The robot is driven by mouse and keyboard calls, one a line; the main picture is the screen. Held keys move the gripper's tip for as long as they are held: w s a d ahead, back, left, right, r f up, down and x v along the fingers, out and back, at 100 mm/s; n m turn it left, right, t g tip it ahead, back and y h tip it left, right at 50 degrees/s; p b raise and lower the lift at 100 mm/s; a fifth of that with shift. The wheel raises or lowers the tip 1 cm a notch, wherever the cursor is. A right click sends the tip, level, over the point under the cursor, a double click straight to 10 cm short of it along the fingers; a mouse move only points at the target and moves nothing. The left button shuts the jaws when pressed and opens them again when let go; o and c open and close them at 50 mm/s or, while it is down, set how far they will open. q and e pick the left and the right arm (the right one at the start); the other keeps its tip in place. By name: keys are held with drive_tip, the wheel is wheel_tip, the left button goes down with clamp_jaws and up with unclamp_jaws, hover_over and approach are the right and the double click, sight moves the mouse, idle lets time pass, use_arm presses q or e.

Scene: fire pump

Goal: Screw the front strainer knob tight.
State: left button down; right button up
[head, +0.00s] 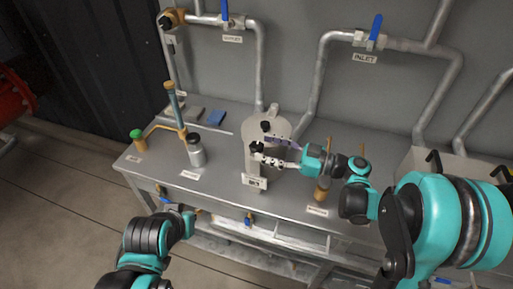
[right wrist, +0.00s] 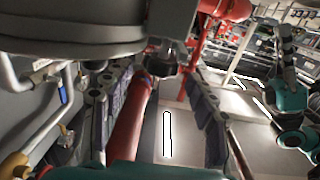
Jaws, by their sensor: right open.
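The front strainer knob (head: 256,147) is black and sits on a grey post with a label, in front of the round grey strainer body (head: 281,124). A second black knob (head: 265,126) is behind it. My right gripper (head: 262,150) reaches in from the right, open, its fingertips by the front knob. In the right wrist view a black knob (right wrist: 160,64) shows between the open fingertips of that gripper (right wrist: 158,80), under a large grey body; I cannot tell whether they touch it. My left gripper (head: 176,206) is low, near the bench's front edge; its jaws are unclear.
The grey bench (head: 228,170) carries a jar with a black lid (head: 196,152), a green-topped fitting (head: 138,141) and a blue block (head: 217,117). Pipes with blue-handled valves (head: 376,28) run along the back wall. A bin with black hooks stands at right.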

sight(263, 147)
drive_tip(key=shift+b+x, duration=0.35)
drive_tip(key=shift+x, duration=1.55)
drive_tip(key=shift+c, duration=0.3)
drive_tip(key=c, duration=1.1)
drive_tip(key=shift+s+t, duration=0.1)
drive_tip(key=shift+t, duration=0.2)
